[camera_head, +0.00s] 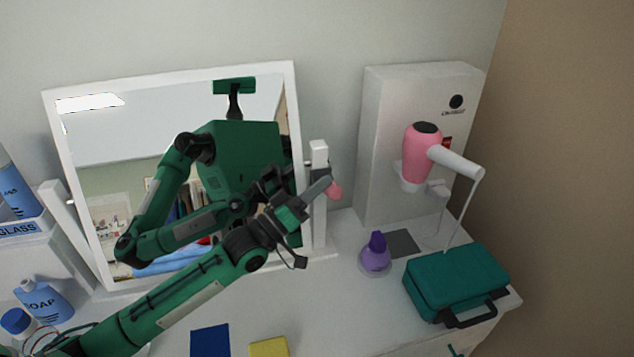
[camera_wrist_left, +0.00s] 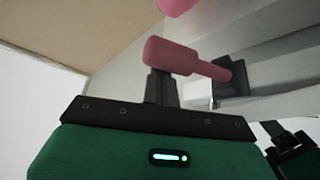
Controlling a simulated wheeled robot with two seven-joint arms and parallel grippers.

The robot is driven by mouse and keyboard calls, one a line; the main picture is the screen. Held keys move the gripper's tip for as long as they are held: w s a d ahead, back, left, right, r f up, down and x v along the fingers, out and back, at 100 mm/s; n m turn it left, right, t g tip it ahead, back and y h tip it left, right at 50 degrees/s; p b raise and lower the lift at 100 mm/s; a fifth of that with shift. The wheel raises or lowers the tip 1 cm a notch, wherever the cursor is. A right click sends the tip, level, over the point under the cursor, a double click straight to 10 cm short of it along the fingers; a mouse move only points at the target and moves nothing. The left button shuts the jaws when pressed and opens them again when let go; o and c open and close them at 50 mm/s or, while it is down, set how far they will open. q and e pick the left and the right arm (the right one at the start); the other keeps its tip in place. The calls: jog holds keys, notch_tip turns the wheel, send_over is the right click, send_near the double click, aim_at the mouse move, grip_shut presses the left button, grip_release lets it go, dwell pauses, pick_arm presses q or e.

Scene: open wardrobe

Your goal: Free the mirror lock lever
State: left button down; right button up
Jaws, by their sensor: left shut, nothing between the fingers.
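The mirror (camera_head: 185,165) stands in a white frame on the white dresser top. Its lock lever (camera_head: 335,190) is pinkish red and sits at the right post (camera_head: 319,215). In the left wrist view the lever (camera_wrist_left: 185,60) has a thick rounded end at left and runs right to a dark mount (camera_wrist_left: 231,78). My left gripper (camera_head: 320,188) is shut and empty at the lever. In the wrist view its closed fingers (camera_wrist_left: 161,88) are just below the lever's thick end; I cannot tell whether they touch. My right gripper is not in view.
A purple bottle (camera_head: 375,256) and a teal case (camera_head: 456,283) stand to the right, before a white unit (camera_head: 385,140) with a pink hair dryer (camera_head: 421,155). A soap bottle (camera_head: 43,302) is at left. Blue (camera_head: 209,341) and yellow (camera_head: 269,347) items lie in front.

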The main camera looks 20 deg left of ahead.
pick_arm(q)
jog(key=shift+s+d+f, duration=0.15)
jog(key=shift+f, duration=0.25)
jog(key=shift+s+d+f, duration=0.1)
jog(key=shift+s+f, duration=0.05)
jog(key=shift+f, duration=0.25)
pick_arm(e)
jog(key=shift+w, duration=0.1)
pick_arm(q)
jog(key=shift+f, duration=0.15)
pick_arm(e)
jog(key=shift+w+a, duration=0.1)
pick_arm(q)
jog(key=shift+s+f, duration=0.15)
jog(key=shift+f, duration=0.05)
jog(key=b+v, duration=0.3)
jog(key=v, duration=1)
jog(key=shift+s+a+r, duration=0.15)
jog(key=shift+s, duration=0.05)
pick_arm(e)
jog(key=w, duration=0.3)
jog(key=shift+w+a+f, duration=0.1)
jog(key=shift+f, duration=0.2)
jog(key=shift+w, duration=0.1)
